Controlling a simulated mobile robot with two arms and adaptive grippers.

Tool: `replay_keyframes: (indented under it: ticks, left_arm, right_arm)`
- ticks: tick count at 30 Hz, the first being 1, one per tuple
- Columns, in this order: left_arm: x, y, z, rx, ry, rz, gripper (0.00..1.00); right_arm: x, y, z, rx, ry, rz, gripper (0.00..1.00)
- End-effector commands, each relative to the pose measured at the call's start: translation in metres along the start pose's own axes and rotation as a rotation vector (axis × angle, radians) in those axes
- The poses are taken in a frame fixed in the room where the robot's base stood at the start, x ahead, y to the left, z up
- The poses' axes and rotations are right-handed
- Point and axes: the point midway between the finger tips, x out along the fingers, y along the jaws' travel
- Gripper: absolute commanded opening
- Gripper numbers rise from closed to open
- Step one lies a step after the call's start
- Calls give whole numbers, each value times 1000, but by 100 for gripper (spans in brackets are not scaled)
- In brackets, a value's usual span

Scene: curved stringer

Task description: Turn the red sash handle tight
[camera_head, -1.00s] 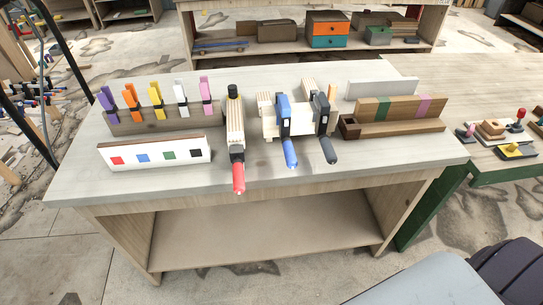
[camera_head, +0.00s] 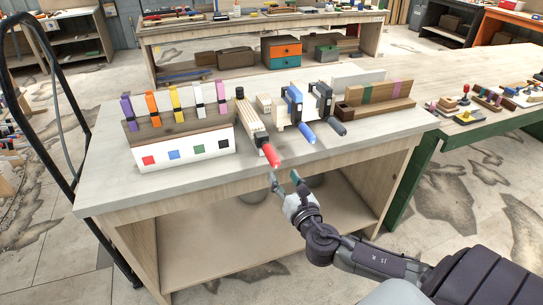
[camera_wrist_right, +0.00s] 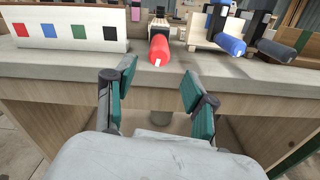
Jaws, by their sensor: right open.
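The red sash handle (camera_head: 271,155) points out over the front edge of the workbench, on a clamp that lies along a light wooden block (camera_head: 250,117). In the right wrist view the red handle (camera_wrist_right: 159,50) is beyond the fingers, above and between them. My right gripper (camera_head: 284,180) is open and empty, just in front of the bench edge and a little below the handle, not touching it. Its two teal-padded fingers (camera_wrist_right: 157,100) are spread apart in the wrist view. My left gripper is not in view.
A clamp with a blue handle (camera_head: 307,133) and one with a dark handle (camera_head: 337,127) stand right of the red one. A white board with coloured squares (camera_head: 187,150) stands to the left. Coloured clips (camera_head: 176,104) line a rack behind it. The workbench's front edge (camera_head: 180,197) is close.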

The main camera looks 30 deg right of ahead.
Motion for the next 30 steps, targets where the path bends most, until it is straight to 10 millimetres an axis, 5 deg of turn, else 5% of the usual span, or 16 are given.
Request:
replay_keyframes:
  ticks: [6, 13, 27, 30]
  left_arm:
    - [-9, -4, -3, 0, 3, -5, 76]
    - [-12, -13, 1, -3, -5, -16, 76]
    - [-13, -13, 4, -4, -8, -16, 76]
    - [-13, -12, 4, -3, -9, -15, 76]
  right_arm:
    - [50, 1, 3, 3, -2, -1, 55]
    - [86, 0, 0, 4, 1, -1, 55]
    - [99, 0, -1, 4, 3, 0, 55]
    - [99, 0, -1, 4, 3, 0, 38]
